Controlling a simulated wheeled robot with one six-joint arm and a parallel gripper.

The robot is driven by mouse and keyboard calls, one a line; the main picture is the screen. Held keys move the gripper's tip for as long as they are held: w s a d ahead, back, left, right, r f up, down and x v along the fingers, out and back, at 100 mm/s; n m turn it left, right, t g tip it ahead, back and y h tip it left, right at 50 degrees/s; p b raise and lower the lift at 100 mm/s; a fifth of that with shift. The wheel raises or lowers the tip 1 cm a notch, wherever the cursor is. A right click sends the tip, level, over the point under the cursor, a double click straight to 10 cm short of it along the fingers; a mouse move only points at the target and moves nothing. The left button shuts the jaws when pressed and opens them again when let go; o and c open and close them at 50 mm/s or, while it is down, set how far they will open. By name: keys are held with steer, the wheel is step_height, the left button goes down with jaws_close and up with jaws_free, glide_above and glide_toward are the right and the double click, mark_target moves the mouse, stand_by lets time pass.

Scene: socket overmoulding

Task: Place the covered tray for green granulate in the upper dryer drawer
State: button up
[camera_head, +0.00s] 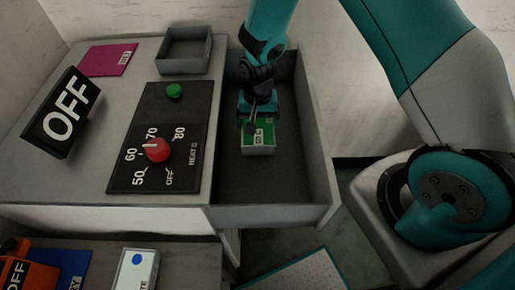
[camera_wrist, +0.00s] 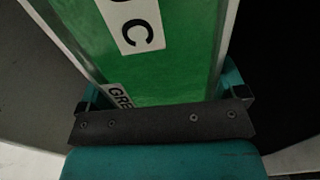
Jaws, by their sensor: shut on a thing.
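The covered tray (camera_head: 259,149) is a small light box with a green lid and a white label. It is inside the open upper dryer drawer (camera_head: 325,190), towards the middle of its length. My gripper (camera_head: 249,118) reaches down into the drawer and is shut on the tray at its far end. In the wrist view the green lid (camera_wrist: 180,80) fills the middle, with parts of two white labels showing. The gripper (camera_wrist: 165,115) shows at the bottom edge of that view. Whether the tray touches the drawer floor cannot be told.
The dryer top carries a control panel with a red dial (camera_head: 157,150) and green button (camera_head: 174,91), an OFF sign (camera_head: 66,113), a grey open tray (camera_head: 185,66) and a magenta card (camera_head: 108,60). The drawer walls stand around the gripper. Free drawer floor (camera_head: 240,185) lies nearer the camera.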

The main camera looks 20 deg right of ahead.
step_height(320, 180, down, 10)
steer(key=b, duration=0.6)
steer(key=shift+f, duration=0.15)
steer(key=o, duration=0.9)
steer(key=shift+o, duration=0.2)
